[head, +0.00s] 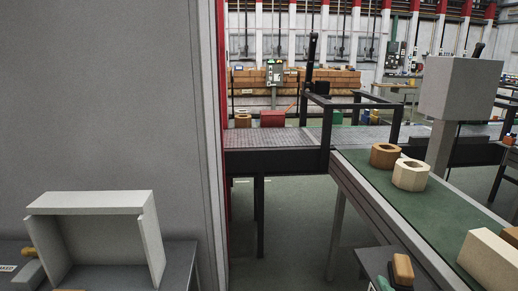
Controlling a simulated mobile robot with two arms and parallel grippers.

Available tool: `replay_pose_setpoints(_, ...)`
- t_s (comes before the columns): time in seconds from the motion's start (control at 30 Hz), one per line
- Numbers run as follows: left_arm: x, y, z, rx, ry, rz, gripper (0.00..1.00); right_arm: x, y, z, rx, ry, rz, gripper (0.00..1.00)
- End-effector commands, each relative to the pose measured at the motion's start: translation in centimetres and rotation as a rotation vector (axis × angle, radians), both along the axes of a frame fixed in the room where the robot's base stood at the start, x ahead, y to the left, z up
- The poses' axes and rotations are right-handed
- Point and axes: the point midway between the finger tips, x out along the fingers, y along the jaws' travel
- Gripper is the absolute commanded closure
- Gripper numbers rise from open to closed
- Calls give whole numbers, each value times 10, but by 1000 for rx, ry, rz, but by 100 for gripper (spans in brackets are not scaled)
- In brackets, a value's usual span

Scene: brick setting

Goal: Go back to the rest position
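Neither of my grippers is in the head view, and no part of either arm can be made out. What they hold, if anything, cannot be seen. On the green conveyor belt (445,205) at the right, a brown hollow brick (385,155) sits just behind a cream hollow brick (410,175). A larger cream block (490,260) lies farther forward on the same belt, cut by the right side of the view.
A grey open box (92,202) stands on a dark table (180,268) at the lower left, before a grey wall (110,90). A small brown-topped object (402,269) is at the bottom right. A red block (272,118) sits on the far roller conveyor (270,138). Open floor (300,220) lies between.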

Motion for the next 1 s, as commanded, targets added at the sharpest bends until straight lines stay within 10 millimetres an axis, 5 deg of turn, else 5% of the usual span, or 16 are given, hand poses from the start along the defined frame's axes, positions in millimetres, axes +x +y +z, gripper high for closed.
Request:
replay_pose_setpoints(0.1, 1, 0, 0, 0, -1, 0, 64, -43, -9, -79, 275, 288, -136, 26)
replay_pose_setpoints(0.2, 1, 0, 0, 0, -1, 0, 64, -84, -6, -126, 447, 488, -242, 26)
replay_pose_setpoints(0.4, 1, 0, 0, 0, -2, 0, 64, -160, 9, -182, 669, 789, -414, 26)
replay_pose_setpoints(0.57, 1, 0, 0, 0, -2, 0, 64, -217, 25, -206, 789, 990, -538, 26)
replay_pose_setpoints(0.87, 2, 0, 7, 0, -2, 0, 64, -202, 28, -294, 776, 1032, -557, 26)
replay_pose_setpoints(1.0, 2, -1, 12, 0, -2, 0, 64, -204, 29, -350, 766, 1057, -564, 26)
